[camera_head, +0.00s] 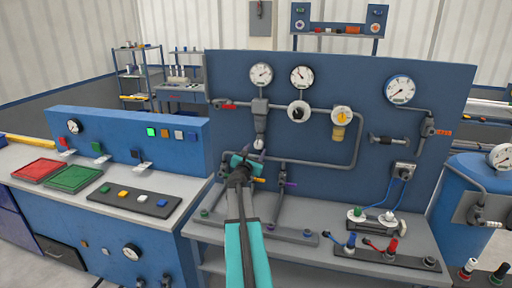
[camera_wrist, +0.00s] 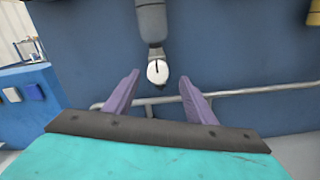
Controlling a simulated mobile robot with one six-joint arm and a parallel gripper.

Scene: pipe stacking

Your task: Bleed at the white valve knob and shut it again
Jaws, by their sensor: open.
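The white valve knob (camera_wrist: 158,72) hangs at the lower end of a grey vertical fitting (camera_wrist: 152,22) in the wrist view. A dark line runs down its face. In the head view the knob (camera_head: 259,143) is a small white spot on the blue panel, just above my gripper (camera_head: 245,160). In the wrist view my gripper (camera_wrist: 158,85) is open, with its two purple fingers to the left and right below the knob. Nothing is between the fingers. Whether the fingertips reach as far forward as the knob, I cannot tell.
A grey pipe (camera_wrist: 250,92) runs along the panel behind the fingers. The blue panel (camera_head: 345,75) also carries gauges (camera_head: 302,77), a black-and-white dial (camera_head: 298,111) and a yellow regulator (camera_head: 341,116). A bench (camera_head: 210,232) with pipe stubs stands below.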

